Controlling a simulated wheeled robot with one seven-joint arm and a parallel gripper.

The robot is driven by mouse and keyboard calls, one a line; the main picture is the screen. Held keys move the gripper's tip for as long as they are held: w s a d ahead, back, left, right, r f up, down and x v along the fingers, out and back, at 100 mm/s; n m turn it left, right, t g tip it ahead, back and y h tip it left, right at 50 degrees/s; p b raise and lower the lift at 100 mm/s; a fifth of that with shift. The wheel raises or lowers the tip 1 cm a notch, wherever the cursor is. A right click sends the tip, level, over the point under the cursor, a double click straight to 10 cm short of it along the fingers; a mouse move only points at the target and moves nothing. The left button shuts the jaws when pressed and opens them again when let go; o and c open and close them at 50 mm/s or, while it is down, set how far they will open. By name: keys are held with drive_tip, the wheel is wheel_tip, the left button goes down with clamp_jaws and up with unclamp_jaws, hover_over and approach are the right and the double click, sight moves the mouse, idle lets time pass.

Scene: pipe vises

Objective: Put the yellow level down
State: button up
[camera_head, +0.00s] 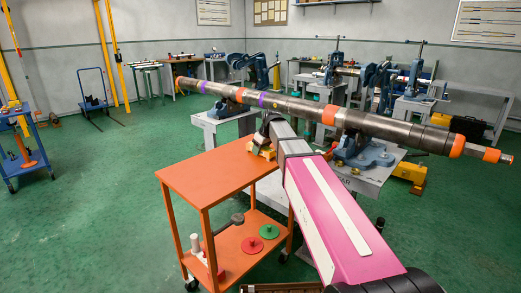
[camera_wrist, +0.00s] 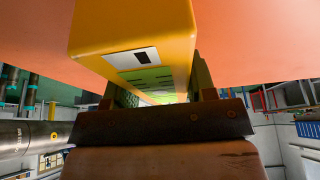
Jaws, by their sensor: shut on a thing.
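The yellow level (camera_head: 256,149) shows in the head view as a small yellow piece at the far right corner of the orange cart top (camera_head: 205,172). In the wrist view the level (camera_wrist: 135,28) is large, with a white-and-black label and a green vial strip. My gripper (camera_head: 267,143) is shut on it, with a finger on each side in the wrist view (camera_wrist: 155,92). The orange surface spreads behind the level there. I cannot tell whether the level touches the cart top. My arm hides part of it in the head view.
A long dark pipe (camera_head: 285,103) with orange and purple bands lies across the vises just behind the cart. The cart's lower shelf (camera_head: 235,250) holds red and green discs and a mallet. Most of the orange top is bare. A blue trolley (camera_head: 30,150) stands far left.

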drive_tip(key=o, duration=1.3)
drive_tip(key=shift+c, duration=0.2)
drive_tip(key=shift+r, duration=0.1)
drive_tip(key=v, duration=1.2)
